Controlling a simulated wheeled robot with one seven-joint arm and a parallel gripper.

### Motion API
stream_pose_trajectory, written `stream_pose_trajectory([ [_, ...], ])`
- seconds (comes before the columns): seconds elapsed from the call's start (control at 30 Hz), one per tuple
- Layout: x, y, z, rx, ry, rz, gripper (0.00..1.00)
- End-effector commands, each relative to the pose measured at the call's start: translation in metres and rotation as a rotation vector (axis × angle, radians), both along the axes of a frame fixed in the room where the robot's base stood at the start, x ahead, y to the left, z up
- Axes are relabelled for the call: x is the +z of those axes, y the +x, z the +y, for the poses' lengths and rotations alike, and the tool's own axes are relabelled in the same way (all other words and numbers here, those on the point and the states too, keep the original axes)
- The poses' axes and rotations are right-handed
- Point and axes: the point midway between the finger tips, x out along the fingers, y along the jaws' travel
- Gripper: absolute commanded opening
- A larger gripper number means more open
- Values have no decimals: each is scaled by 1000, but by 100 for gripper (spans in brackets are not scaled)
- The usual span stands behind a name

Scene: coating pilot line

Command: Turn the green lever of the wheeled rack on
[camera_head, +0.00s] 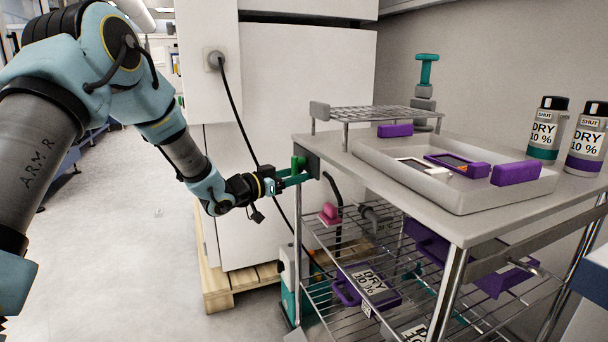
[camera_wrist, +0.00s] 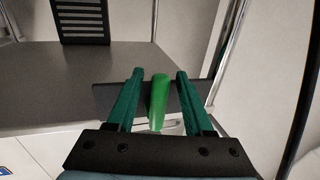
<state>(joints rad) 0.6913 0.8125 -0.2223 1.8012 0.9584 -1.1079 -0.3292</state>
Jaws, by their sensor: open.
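The green lever (camera_wrist: 158,100) shows in the wrist view as a bright green handle standing between my two dark green fingers, with a visible gap on each side. My gripper (camera_wrist: 158,78) is open around it and does not hold it. Whether a finger touches the lever cannot be told from the head view.
On the rack's top stand a grey tray (camera_head: 400,190) with purple-handled items, a wire stand (camera_head: 375,113) and two bottles labelled DRY (camera_head: 548,128). A black cable (camera_head: 234,110) hangs behind my gripper. A wooden pallet (camera_head: 216,290) lies below. The floor at left is clear.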

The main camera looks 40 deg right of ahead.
Motion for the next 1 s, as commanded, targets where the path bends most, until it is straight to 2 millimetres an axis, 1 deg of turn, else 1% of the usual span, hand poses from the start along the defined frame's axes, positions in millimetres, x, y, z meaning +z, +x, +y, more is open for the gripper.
stream_pose_trajectory([
  [0.03,0,-1,-6,-1,-1,0,52],
  [0.17,0,-1,-13,1,0,0,52],
  [0.47,0,-1,-15,2,0,0,52],
  [0.9,0,-1,-14,1,0,0,2],
  [0.93,0,-1,-14,1,0,0,0],
  [1.0,0,-1,-14,1,0,0,0],
])
